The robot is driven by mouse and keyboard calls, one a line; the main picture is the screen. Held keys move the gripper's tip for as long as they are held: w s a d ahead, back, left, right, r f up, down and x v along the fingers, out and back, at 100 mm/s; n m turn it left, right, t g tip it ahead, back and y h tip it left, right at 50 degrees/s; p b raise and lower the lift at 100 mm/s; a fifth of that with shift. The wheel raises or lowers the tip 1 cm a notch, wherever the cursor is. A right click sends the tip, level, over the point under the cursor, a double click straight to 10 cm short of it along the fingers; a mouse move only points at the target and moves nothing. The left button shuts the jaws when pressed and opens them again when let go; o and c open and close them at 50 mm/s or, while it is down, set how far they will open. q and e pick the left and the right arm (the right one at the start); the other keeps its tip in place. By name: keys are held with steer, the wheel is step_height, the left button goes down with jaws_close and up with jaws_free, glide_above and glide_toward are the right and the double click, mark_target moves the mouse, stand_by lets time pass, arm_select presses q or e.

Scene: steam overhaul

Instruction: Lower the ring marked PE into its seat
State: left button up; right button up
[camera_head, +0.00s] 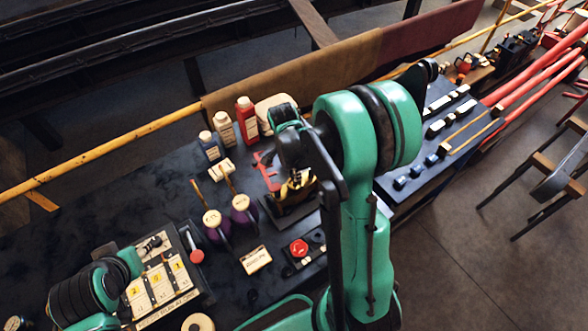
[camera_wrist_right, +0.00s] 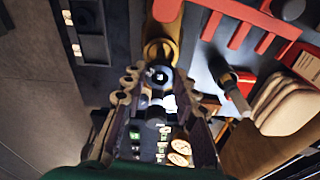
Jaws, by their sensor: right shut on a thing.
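My right gripper (camera_wrist_right: 158,82) is closed on a small dark rounded piece, seen between its two fingers in the right wrist view. A brass round part (camera_wrist_right: 160,50) lies just beyond the fingertips; I cannot tell whether the two touch. In the head view a dark fixture with brass parts (camera_head: 296,188) stands below my right wrist, which partly hides it. I cannot read a PE mark or make out the ring and its seat for sure. My left arm is at the lower left by a labelled board (camera_head: 160,288); its fingers are not clear.
A red toothed rack (camera_wrist_right: 235,22) lies beside the brass part. Bottles (camera_head: 246,120) stand at the bench's back, purple-based tools (camera_head: 241,207) left of the fixture, a red button (camera_head: 299,248) in front. Small parts line the bench at right (camera_head: 436,128).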

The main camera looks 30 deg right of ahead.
mark_target(294, 185)
steer(key=shift+f+b, duration=0.45)
steer(key=shift+f, duration=0.05)
steer(key=shift+f+b, duration=0.6)
steer(key=shift+f, duration=0.1)
stand_by(0.5)
steer(key=shift+f+b, duration=0.6)
steer(key=shift+b, duration=0.1)
steer(key=shift+f, duration=0.2)
steer(key=shift+f+b, duration=0.4)
steer(key=shift+b, duration=0.25)
steer(key=shift+f, duration=0.1)
steer(key=o, duration=1.3)
